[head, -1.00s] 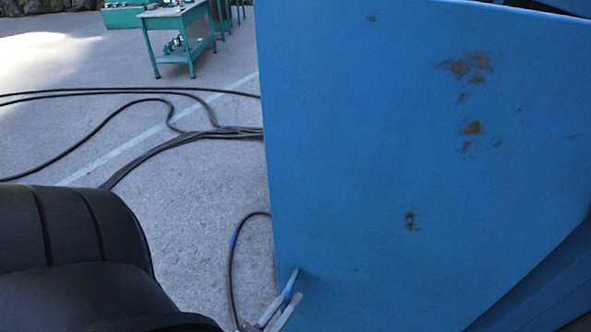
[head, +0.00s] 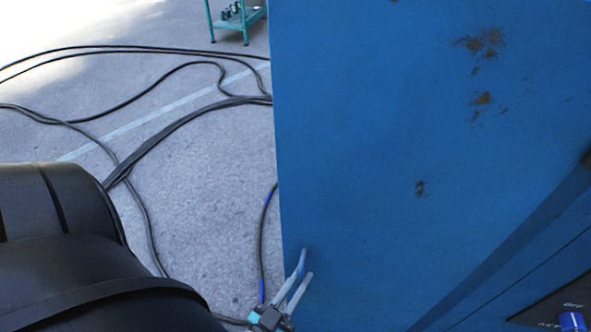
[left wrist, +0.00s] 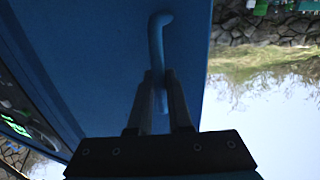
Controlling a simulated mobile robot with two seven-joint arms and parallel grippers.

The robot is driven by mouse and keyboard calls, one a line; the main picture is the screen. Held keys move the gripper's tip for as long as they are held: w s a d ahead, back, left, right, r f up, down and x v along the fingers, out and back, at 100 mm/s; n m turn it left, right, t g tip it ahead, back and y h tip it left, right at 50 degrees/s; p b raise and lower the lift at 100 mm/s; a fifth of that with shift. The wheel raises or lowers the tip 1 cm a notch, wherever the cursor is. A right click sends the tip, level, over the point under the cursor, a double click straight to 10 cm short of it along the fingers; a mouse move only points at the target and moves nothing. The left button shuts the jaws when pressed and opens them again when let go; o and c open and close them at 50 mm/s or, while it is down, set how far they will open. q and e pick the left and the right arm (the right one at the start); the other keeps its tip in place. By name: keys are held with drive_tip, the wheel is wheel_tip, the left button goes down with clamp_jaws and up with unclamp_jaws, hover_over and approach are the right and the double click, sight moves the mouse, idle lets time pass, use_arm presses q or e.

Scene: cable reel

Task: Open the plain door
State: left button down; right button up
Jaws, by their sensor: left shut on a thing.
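The plain door (head: 380,240) is a blue panel with rust spots, filling the middle and right of the head view. In the left wrist view the door (left wrist: 95,50) is darker blue and carries a bent blue bar handle (left wrist: 156,38). My left gripper (head: 304,264) is at the door's lower left edge in the head view. In the left wrist view its fingers (left wrist: 160,80) are closed on the lower part of the handle. The exact contact is partly hidden by the fingers. My right gripper is in neither view.
A dark panel with a blue knob (head: 571,321) shows at the lower right, beyond a slanted blue edge. Black cables (head: 150,165) lie on the grey ground at left. A green cart (head: 238,20) stands at the back.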

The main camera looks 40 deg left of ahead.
use_arm(q)
drive_tip(key=shift+d, duration=0.2)
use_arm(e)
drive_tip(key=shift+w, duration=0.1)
use_arm(q)
drive_tip(key=c, duration=1)
unclamp_jaws()
drive_tip(key=shift+w, duration=0.1)
drive_tip(key=shift+o, duration=0.8)
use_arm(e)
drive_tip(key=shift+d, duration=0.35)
use_arm(q)
drive_tip(key=shift+a, duration=0.1)
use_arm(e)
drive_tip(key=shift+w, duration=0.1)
use_arm(q)
drive_tip(key=s+d+b, duration=0.1)
drive_tip(key=s+b, duration=0.1)
drive_tip(key=s, duration=1.3)
drive_tip(key=shift+d, duration=0.4)
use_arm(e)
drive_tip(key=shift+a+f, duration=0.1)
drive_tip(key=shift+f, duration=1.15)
use_arm(q)
drive_tip(key=shift+s, duration=0.1)
